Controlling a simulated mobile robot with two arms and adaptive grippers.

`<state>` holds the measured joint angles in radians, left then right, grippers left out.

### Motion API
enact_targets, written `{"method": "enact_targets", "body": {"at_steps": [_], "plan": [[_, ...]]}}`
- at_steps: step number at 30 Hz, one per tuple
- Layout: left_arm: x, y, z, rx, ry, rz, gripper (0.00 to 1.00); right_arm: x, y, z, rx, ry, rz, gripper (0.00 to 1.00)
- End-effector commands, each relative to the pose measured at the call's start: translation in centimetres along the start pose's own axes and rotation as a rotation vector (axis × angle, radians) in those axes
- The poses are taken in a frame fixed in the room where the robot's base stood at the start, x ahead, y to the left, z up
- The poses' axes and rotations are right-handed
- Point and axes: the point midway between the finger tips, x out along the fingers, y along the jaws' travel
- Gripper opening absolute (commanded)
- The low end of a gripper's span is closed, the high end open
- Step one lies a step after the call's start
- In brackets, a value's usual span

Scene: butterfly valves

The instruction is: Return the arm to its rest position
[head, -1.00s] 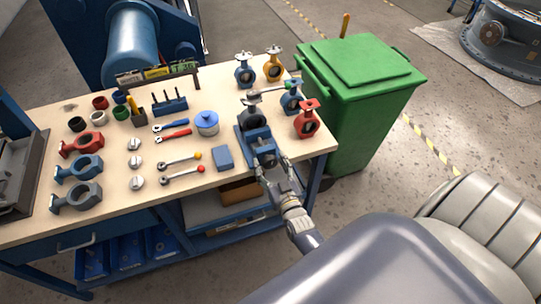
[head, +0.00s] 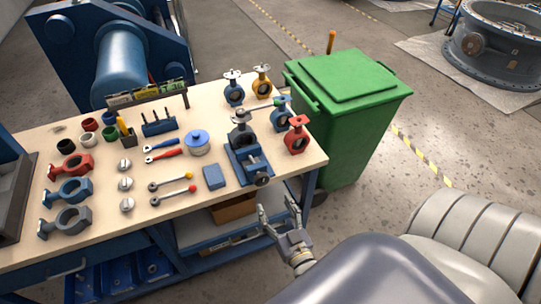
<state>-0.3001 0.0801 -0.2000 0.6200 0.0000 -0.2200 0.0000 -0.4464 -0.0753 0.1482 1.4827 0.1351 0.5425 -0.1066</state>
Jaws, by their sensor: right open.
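My right gripper (head: 279,216) is open and empty. It is in front of the workbench (head: 110,224), just off its front edge, low and to the right of the middle in the head view. Its fingers point up towards the bench and are apart from everything on it. The nearest thing on the bench is a blue vise (head: 248,165), with a dark valve part (head: 241,136) standing at its far end. My left gripper is out of view.
Valves stand at the bench's right end: blue (head: 233,91), yellow (head: 262,83) and red (head: 296,139). A green bin (head: 350,110) stands right of the bench.

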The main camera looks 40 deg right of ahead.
Motion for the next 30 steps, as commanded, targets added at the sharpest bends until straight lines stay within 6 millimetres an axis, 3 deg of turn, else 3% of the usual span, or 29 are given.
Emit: {"method": "enact_targets", "body": {"at_steps": [5,22,26,29,30], "plan": [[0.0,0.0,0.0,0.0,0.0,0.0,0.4,-0.9,0.0,-0.1,0.001,0.001,0.0,0.62],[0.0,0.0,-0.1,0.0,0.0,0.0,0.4,-0.9,-0.1,0.3,0.0,-0.008,-0.004,0.62],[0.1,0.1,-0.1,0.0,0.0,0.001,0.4,-1.6,-1.2,3.9,-0.003,-0.101,-0.037,0.62],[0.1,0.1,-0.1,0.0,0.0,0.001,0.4,-3.2,-2.9,9.5,-0.012,-0.255,-0.09,0.62],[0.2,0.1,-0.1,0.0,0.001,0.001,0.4,-4.3,-3.6,12.2,-0.02,-0.332,-0.116,0.62]]}}
